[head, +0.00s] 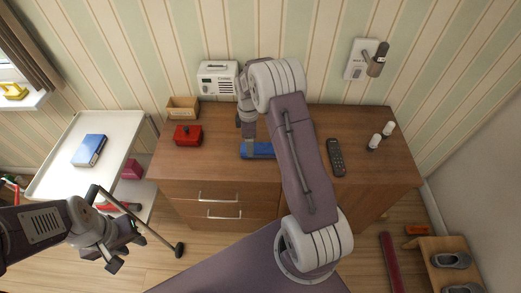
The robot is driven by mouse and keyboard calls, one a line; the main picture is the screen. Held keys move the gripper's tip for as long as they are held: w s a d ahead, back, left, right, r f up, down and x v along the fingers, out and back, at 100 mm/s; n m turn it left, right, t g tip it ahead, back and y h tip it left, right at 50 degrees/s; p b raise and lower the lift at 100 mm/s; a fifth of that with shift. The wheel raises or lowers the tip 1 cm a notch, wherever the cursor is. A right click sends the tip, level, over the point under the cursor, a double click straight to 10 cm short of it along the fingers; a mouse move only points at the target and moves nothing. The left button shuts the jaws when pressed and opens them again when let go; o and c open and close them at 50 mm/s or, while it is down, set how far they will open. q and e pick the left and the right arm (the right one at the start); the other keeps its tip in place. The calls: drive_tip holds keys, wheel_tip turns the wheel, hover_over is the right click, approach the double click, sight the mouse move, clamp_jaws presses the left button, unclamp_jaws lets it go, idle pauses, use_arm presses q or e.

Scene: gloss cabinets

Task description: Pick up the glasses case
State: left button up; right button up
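A blue elongated object (262,150), which looks like the glasses case, lies on the wooden cabinet top (220,160) near its middle. My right arm reaches over the cabinet and hides part of it. My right gripper (248,136) points down right at the left part of the blue object. Its fingertips are too small and covered to tell whether they are open or closed on it. My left gripper (126,251) is at the lower left, away from the cabinet top, with its fingers apart and nothing between them.
A white cart (62,172) with a blue box (89,150) stands left. A low shoe rack (452,246) stands right.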

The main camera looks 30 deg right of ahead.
wheel_tip(320, 180, down, 4)
drive_tip(key=shift+s+d+f, duration=0.1)
drive_tip(key=shift+s+f, duration=0.05)
drive_tip(key=shift+f, duration=0.1)
drive_tip(key=c, duration=1.5)
drive_tip(key=shift+r, duration=0.15)
drive_tip(key=shift+r, duration=0.3)
drive_tip(key=r, duration=0.4)
drive_tip(key=shift+s+a, duration=0.3)
drive_tip(key=shift+a, duration=0.1)
drive_tip(key=s+a+r, duration=0.6)
drive_tip(key=s+a, duration=0.1)
drive_tip(key=s, duration=0.1)
drive_tip(key=shift+a+b, duration=0.15)
drive_tip(key=shift+b, duration=0.25)
